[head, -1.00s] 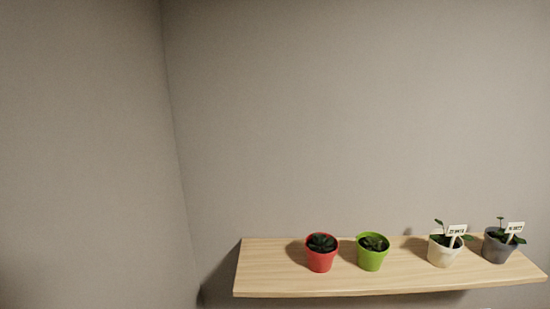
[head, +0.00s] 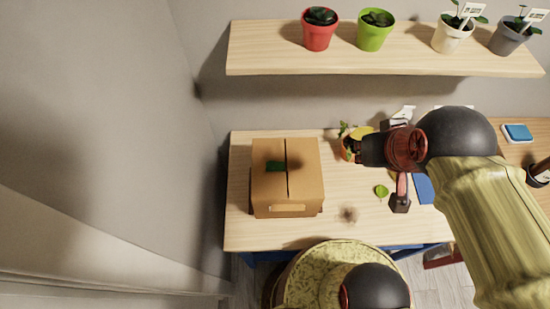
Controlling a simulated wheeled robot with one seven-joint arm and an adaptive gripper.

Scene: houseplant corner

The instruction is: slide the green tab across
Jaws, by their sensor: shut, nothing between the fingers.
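The green tab (head: 275,166) is small and dark green. It lies on the top of a brown cardboard box (head: 305,185), left of the dark slit that runs down the box's top. The box stands on the left part of the wooden table. My gripper (head: 356,149) is at the end of my arm, right of the box and apart from the tab. It points left and looks shut and empty. It partly hides an orange pot with a plant (head: 347,138) behind it.
A wooden shelf (head: 280,60) with several potted plants hangs above the table (head: 240,225). A green leaf (head: 381,191), a dark tool (head: 400,203) and a blue item (head: 424,187) lie right of the box. A blue-topped block (head: 517,132) is far right.

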